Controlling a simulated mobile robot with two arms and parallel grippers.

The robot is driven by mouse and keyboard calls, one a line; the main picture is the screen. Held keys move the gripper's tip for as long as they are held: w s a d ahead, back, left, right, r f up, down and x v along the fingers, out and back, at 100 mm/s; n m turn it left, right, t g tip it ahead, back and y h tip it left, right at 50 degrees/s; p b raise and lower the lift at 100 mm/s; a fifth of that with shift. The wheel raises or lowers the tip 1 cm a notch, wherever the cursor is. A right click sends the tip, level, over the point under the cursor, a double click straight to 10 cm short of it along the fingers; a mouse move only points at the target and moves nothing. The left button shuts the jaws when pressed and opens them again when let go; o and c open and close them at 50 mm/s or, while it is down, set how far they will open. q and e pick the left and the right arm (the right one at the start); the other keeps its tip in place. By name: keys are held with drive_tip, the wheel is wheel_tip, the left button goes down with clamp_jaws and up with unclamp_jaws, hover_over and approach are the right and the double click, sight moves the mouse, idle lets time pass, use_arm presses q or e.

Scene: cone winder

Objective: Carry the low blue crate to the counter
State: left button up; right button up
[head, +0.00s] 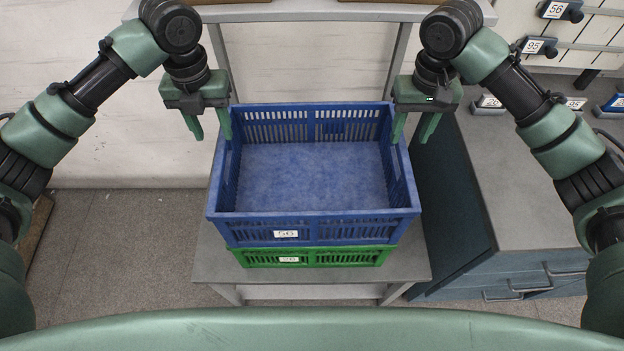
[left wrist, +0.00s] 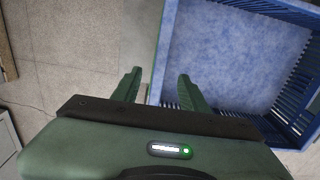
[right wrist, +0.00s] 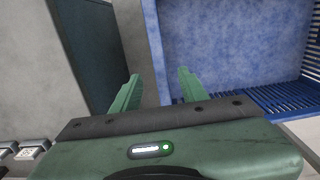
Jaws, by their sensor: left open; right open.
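The blue crate (head: 316,213) is empty, with slatted sides and a label reading 56. It sits level on a green crate (head: 337,258), which stands on a small grey table (head: 420,263). My left gripper (head: 207,130) is open at the far part of the crate's left side. In the left wrist view (left wrist: 158,84) the crate's side wall shows between and beyond its fingers. My right gripper (head: 414,128) is open at the far part of the right side. In the right wrist view (right wrist: 157,84) the wall likewise shows between the fingertips. I see no grip on either wall.
A grey counter (head: 520,190) with blue drawers stands close on the right; the visible part of its top is mostly clear. Small labelled bins (head: 488,103) sit at its back. A grey frame (head: 310,12) rises behind the crates. Open floor (head: 120,235) lies left.

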sight(220, 150)
use_arm(q)
drive_tip(key=shift+w+f, duration=0.1)
drive_tip(key=shift+w, duration=0.1)
use_arm(e)
drive_tip(key=shift+w, duration=0.2)
use_arm(q)
drive_tip(key=shift+s+r, duration=0.2)
drive_tip(key=shift+s, duration=0.1)
use_arm(e)
drive_tip(key=shift+s+r, duration=0.1)
drive_tip(key=shift+s, duration=0.2)
use_arm(q)
drive_tip(key=shift+s, duration=0.2)
use_arm(e)
drive_tip(key=shift+s, duration=0.15)
use_arm(q)
drive_tip(key=shift+f, duration=0.35)
use_arm(e)
drive_tip(key=shift+f, duration=0.3)
use_arm(q)
drive_tip(key=f, duration=0.7)
drive_tip(key=shift+w+f, duration=0.1)
drive_tip(key=shift+w, duration=0.1)
use_arm(e)
wheel_tip(220, 150, down, 7)
drive_tip(key=shift+f, duration=0.15)
use_arm(q)
clamp_jaws()
use_arm(e)
clamp_jaws()
